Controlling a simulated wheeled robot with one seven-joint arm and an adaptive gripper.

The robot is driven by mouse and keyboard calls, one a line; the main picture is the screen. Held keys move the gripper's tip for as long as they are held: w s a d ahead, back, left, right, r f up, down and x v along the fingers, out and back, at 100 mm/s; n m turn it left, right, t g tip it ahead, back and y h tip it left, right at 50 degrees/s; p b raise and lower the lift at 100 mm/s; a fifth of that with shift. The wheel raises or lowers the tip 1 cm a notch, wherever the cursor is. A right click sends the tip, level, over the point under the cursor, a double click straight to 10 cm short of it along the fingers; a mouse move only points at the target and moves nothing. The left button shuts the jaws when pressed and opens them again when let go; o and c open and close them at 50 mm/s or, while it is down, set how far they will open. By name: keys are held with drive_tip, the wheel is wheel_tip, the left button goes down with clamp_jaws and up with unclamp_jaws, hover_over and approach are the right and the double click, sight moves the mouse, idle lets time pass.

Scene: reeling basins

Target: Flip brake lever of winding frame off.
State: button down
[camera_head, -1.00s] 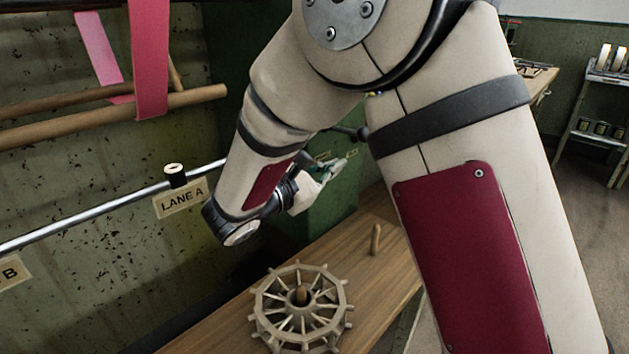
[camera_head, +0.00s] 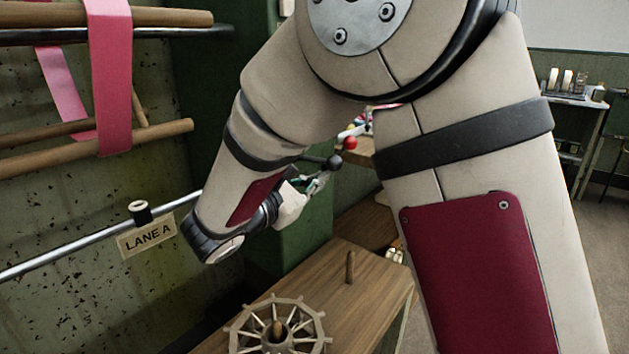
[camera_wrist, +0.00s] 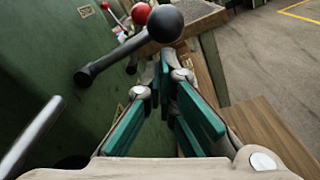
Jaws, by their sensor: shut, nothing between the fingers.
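A black lever with a round black knob (camera_wrist: 166,23) sticks out from a green cabinet (camera_wrist: 60,85) in the wrist view. Its knob also shows in the head view (camera_head: 334,161). A red knob (camera_wrist: 141,14) is just behind it, and shows in the head view too (camera_head: 349,142). I cannot tell which is the brake lever of the winding frame. My gripper (camera_wrist: 163,68) has teal pads and is shut with nothing in it. Its tips are close by the black knob, lower in the wrist view; contact is unclear. In the head view my gripper (camera_head: 319,182) is partly hidden.
A wooden bench (camera_head: 362,295) with an upright peg (camera_head: 350,267) and a spoked wooden reel (camera_head: 277,328) lies below my arm. A metal rail with a LANE A sign (camera_head: 147,237) runs at left. Pink cloth (camera_head: 110,80) hangs over wooden bars. Open floor is at right.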

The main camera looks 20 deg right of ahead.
sight(327, 160)
drive_tip(key=shift+r+n+p, duration=0.5)
drive_tip(key=shift+p, duration=0.45)
drive_tip(key=r+n+p, duration=0.1)
drive_tip(key=p, duration=0.2)
drive_tip(key=r+n+p, duration=0.1)
drive_tip(key=n+p, duration=0.1)
drive_tip(key=p, duration=0.2)
drive_tip(key=shift+s+d+r, duration=0.1)
drive_tip(key=shift+s+r, duration=0.1)
drive_tip(key=shift+r, duration=0.2)
drive_tip(key=n+p, duration=0.1)
drive_tip(key=r+n+p, duration=0.1)
drive_tip(key=p, duration=0.1)
drive_tip(key=r+n+p, duration=0.1)
drive_tip(key=p, duration=0.1)
drive_tip(key=shift+w+a+r, duration=0.15)
drive_tip(key=shift+w+a, duration=0.1)
drive_tip(key=shift+w, duration=0.15)
drive_tip(key=shift+w+r+p, duration=0.1)
drive_tip(key=shift+r+p, duration=0.05)
drive_tip(key=shift+p, duration=0.35)
